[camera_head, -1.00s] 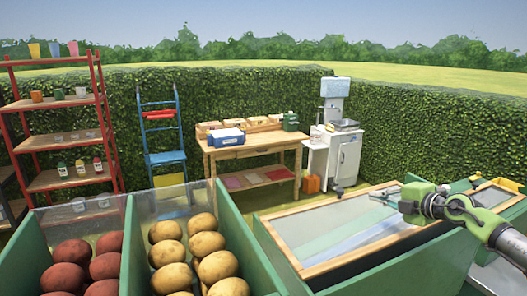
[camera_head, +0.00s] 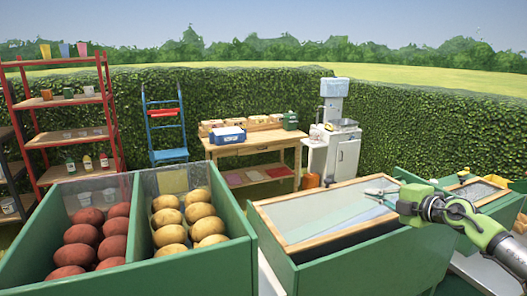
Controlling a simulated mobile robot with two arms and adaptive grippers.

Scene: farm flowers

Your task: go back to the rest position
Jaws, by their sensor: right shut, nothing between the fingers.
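My right gripper (camera_head: 380,196) reaches in from the right on a grey and green arm. Its fingers are shut and hold nothing. In the picture they overlap the wooden-framed glass lid (camera_head: 293,237) of a green box; I cannot tell how far above it they are. My left gripper is not in view.
A green bin (camera_head: 238,225) with red potatoes (camera_head: 75,257) and yellow potatoes (camera_head: 207,226) stands at front left. A second framed box (camera_head: 470,190) is at right.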

